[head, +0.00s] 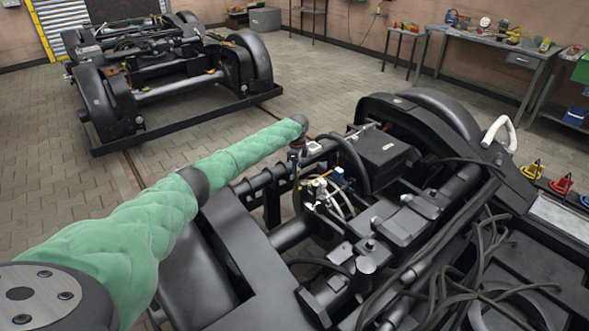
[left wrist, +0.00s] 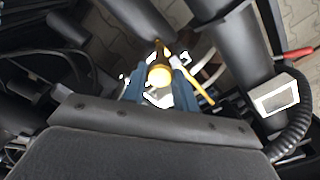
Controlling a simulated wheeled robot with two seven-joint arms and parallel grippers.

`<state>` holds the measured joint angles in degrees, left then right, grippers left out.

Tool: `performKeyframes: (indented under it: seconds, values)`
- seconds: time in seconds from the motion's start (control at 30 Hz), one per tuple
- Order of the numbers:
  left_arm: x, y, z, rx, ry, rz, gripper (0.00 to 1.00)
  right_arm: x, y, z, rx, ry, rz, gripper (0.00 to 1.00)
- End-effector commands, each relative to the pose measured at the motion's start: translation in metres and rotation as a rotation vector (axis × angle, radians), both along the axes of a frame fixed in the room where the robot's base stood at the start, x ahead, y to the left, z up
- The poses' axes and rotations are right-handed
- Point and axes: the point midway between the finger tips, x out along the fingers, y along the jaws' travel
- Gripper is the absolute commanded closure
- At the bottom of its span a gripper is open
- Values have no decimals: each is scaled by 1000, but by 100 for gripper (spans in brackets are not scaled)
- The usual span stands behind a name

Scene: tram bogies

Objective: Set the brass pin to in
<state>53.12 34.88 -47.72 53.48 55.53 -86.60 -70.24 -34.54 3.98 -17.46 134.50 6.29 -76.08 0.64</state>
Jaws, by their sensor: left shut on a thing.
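The brass pin (left wrist: 160,74) shows in the left wrist view as a round yellow head with a thin brass part beyond it. My left gripper (left wrist: 160,86) has its two blue fingers on either side of the pin head and is shut on it. In the head view my left gripper (head: 296,166) points down at the end of the green-sleeved arm, among the small fittings of the near bogie (head: 222,250). There the pin is small and partly hidden, so I cannot tell how deep it sits. My right gripper is not in view.
White and blue fittings (head: 320,192) and hoses crowd the space beside the gripper. Black cables (head: 480,265) lie over the near bogie. A second bogie (head: 170,85) stands at the back left. A workbench (head: 500,48) with tools is at the back right. Paved floor lies between.

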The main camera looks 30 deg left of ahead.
Motion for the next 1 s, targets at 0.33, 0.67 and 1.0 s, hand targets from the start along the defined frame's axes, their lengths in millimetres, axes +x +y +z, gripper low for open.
performKeyframes:
  seconds: [0.33,0.67,1.0]
  values:
    - [2,0,3,-1,-7,0,50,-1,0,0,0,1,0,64]
    - [2,0,14,-1,-8,0,50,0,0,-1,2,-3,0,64]
    - [3,-1,64,-1,-8,-1,50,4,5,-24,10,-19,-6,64]
